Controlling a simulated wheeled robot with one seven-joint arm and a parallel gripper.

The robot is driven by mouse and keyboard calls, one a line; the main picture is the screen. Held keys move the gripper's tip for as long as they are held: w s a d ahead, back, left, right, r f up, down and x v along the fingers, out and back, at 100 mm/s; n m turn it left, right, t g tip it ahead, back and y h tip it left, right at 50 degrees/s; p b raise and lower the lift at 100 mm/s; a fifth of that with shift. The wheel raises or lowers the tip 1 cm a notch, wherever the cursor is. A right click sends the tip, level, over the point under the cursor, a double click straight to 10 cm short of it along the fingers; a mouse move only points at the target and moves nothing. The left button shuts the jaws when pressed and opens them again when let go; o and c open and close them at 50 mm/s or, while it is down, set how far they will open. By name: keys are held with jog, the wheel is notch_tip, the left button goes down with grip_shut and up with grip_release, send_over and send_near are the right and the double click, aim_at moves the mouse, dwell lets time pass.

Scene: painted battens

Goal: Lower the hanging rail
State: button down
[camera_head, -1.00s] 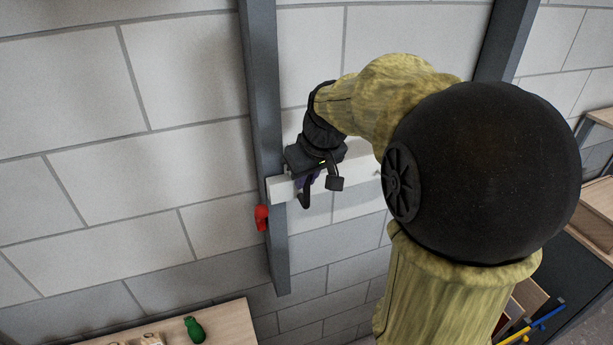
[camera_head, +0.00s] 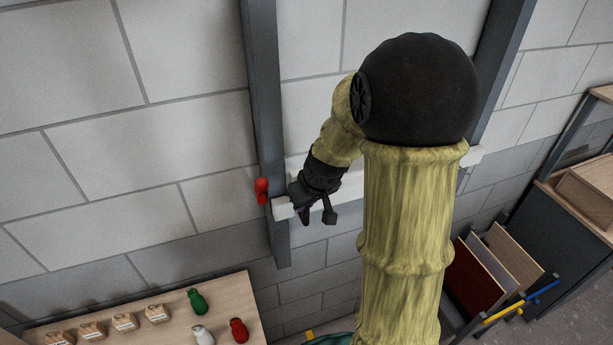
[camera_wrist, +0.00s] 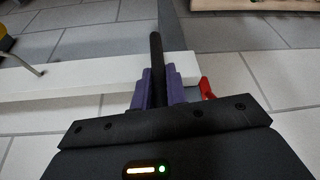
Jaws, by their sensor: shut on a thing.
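The white rail (camera_head: 350,190) spans two grey posts, the left post (camera_head: 264,110) and the right post (camera_head: 502,65). Its left end crosses the left post near that post's lower end. In the wrist view the rail (camera_wrist: 85,78) runs to the left of my fingers. My gripper (camera_head: 312,203) is at the rail near its left end. In the wrist view the purple fingers of my gripper (camera_wrist: 157,88) are shut on a dark upright bar (camera_wrist: 158,55) at the rail. A red piece (camera_head: 261,190) sits on the left post, just above the rail's end. My arm hides the rail's middle.
At right stand a cabinet (camera_head: 570,240) and a rack of boards (camera_head: 472,275). A block wall lies behind the posts.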

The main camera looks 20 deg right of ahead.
notch_tip(320, 180, down, 13)
jog(key=shift+r, duration=0.2)
jog(key=shift+s+f, duration=0.1)
jog(key=shift+s, duration=0.1)
jog(key=c, duration=1.6)
grip_release()
jog(key=shift+o, duration=1)
jog(key=shift+w, duration=0.25)
jog(key=shift+s, duration=0.1)
jog(key=v, duration=1.2)
